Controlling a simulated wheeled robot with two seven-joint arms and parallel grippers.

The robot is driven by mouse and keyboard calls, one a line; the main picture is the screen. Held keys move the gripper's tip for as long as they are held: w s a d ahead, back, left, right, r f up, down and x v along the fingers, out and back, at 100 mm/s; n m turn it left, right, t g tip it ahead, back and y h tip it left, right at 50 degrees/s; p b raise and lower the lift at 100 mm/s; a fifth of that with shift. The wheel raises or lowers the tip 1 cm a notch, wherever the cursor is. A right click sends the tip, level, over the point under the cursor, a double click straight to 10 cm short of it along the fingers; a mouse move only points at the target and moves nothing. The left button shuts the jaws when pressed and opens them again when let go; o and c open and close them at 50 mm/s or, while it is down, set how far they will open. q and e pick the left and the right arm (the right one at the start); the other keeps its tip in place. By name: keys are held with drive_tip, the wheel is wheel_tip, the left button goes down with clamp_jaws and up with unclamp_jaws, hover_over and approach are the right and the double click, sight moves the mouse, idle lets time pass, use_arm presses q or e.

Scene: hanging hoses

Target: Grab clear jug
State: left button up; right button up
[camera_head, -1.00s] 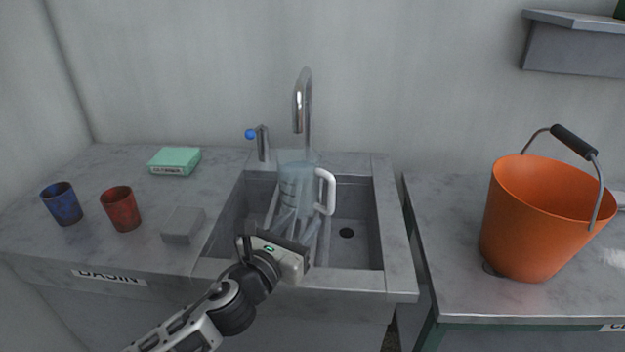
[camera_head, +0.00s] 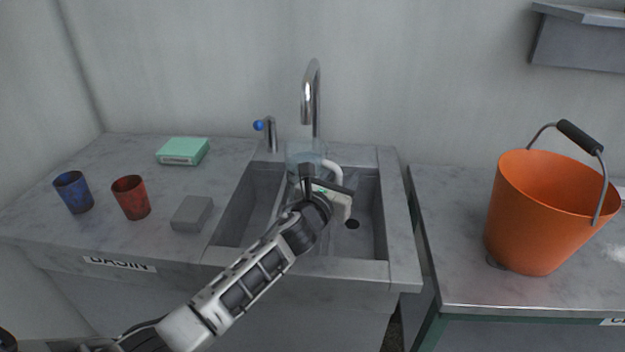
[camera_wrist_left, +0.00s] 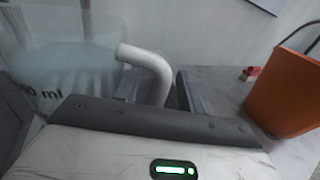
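The clear jug (camera_head: 304,152) stands upright in the sink basin under the tap, mostly hidden behind my left arm in the head view. It has a white handle (camera_head: 334,167) on its right side. In the left wrist view the clear jug (camera_wrist_left: 65,72) fills the upper left, with dark volume marks, and its white handle (camera_wrist_left: 155,72) curves down between my fingers. My left gripper (camera_wrist_left: 160,90) is open around the handle, with a gap on its right side. In the head view my left gripper (camera_head: 326,184) covers the lower jug. My right gripper is not visible.
The tap (camera_head: 312,95) rises behind the jug. The sink walls (camera_head: 240,215) surround it. On the left counter are a blue cup (camera_head: 73,192), a red cup (camera_head: 131,197), a grey block (camera_head: 192,213) and a green box (camera_head: 183,151). An orange bucket (camera_head: 535,220) stands right.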

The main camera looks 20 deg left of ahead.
use_arm(q)
drive_tip(key=shift+w, duration=0.15)
clamp_jaws()
idle(1.1)
drive_tip(key=shift+r, duration=0.15)
